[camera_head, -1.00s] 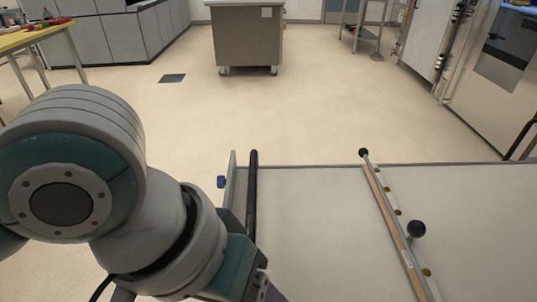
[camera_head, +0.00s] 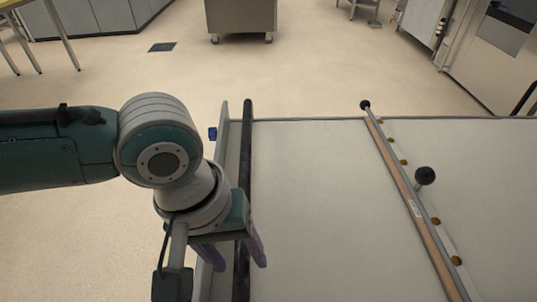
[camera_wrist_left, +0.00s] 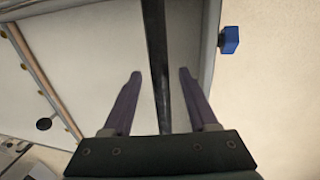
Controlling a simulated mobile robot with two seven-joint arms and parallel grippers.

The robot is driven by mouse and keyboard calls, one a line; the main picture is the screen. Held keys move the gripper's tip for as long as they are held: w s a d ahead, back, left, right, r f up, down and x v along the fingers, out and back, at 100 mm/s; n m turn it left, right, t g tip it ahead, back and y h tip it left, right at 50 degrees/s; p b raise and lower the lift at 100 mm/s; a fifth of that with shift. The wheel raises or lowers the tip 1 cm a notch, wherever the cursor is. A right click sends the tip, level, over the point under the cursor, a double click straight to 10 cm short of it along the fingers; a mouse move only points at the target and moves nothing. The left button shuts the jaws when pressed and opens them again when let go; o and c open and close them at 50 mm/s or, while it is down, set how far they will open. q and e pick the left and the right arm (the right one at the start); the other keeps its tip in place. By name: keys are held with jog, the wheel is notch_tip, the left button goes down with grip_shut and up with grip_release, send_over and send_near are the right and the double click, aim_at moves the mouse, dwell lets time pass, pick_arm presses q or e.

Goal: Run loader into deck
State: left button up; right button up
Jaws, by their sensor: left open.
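The loader (camera_head: 310,215) is a wide pale flat bed filling the lower right of the head view. A black bar (camera_head: 246,130) runs along its left side, inside a grey side rail (camera_head: 222,130). My left gripper (camera_head: 232,262) is over this bar, with its purple fingers pointing down. In the left wrist view the open fingers (camera_wrist_left: 159,75) lie one on each side of the black bar (camera_wrist_left: 154,30), with gaps on both sides. Whether the bar is at fingertip depth is hard to tell. My right gripper is not in view.
A wooden strip with a metal rod (camera_head: 405,185) and black knobs (camera_head: 425,176) crosses the loader bed. A blue block (camera_head: 212,133) sits outside the left rail. A grey cabinet (camera_head: 241,15) stands ahead, an oven-like unit (camera_head: 500,55) at right. Open floor lies between.

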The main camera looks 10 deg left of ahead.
pick_arm(q)
jog(key=shift+f, duration=0.25)
grip_shut()
dwell(0.3)
dwell(0.9)
